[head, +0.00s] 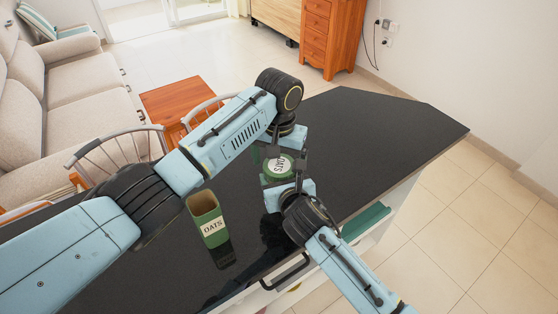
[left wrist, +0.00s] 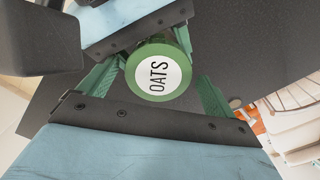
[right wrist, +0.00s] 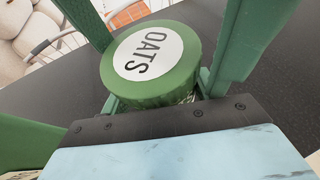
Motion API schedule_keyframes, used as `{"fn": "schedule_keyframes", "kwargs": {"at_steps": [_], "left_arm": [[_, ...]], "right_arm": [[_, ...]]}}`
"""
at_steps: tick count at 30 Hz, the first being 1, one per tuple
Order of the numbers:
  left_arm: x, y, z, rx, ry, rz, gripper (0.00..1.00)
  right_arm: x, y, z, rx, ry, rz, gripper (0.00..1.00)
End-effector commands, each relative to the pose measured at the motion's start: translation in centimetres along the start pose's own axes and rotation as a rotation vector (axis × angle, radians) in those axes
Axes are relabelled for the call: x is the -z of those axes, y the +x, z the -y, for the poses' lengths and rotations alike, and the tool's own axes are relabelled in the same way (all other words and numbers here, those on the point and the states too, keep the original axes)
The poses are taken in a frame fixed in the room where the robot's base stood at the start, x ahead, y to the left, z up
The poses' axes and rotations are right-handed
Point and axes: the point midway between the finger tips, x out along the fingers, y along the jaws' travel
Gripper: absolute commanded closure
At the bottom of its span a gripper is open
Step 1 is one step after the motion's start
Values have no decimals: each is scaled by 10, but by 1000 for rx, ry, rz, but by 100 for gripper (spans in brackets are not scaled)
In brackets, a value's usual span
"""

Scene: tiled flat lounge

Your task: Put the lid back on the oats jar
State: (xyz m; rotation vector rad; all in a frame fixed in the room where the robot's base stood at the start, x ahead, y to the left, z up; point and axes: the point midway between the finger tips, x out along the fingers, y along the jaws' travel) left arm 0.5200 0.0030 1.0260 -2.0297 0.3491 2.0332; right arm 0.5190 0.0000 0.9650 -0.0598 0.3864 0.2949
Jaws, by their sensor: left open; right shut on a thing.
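The open green oats jar (head: 211,232) stands upright on the dark counter, with an OATS label on its front and no lid on its top. The round green lid (head: 281,166) with a white OATS label is above the counter to the right of the jar. My right gripper (head: 283,180) is shut on the lid, which also fills the right wrist view (right wrist: 148,62). My left gripper (head: 277,154) is open around the far side of the lid. In the left wrist view the lid (left wrist: 158,72) shows between its green fingers; whether they touch it I cannot tell.
The black counter (head: 390,140) is bare to the right. A grey-backed chair (head: 112,150) stands at its far left edge. A wooden table (head: 182,100), a beige sofa (head: 70,80) and a drawer cabinet (head: 328,35) are beyond. A dark handle (head: 288,272) sticks out at the near edge.

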Motion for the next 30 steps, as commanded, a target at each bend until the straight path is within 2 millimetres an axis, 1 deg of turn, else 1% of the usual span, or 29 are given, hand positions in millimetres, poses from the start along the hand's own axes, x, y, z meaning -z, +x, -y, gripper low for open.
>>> {"fn": "schedule_keyframes", "kwargs": {"at_steps": [1, 5, 9, 12, 15, 18, 21, 29, 30], "left_arm": [[1, -10, -4, -9, 9, -4, 6], [1, -36, -4, -10, 10, -7, 6], [1, -67, -3, -7, 9, -6, 6], [1, -86, -2, -6, 8, -6, 6], [1, -102, -1, -3, 6, -6, 6], [1, -112, 0, -3, 5, -5, 6], [0, -117, 0, -3, 5, -3, 6], [0, -117, 0, -3, 4, -3, 6], [0, -117, 0, -3, 4, -3, 6]], "right_arm": [[1, 0, 0, 0, 2, -3, 100], [2, 0, 1, 1, 3, -5, 100], [2, 0, 1, 1, 3, -5, 100], [2, 0, 1, 2, 3, -4, 100], [1, 0, 1, 2, 2, -4, 100], [1, 0, 1, 2, 2, -4, 100], [1, 0, 1, 2, 2, -4, 100], [1, 0, 1, 2, 2, -3, 100], [1, 0, 1, 2, 2, -3, 37]]}}
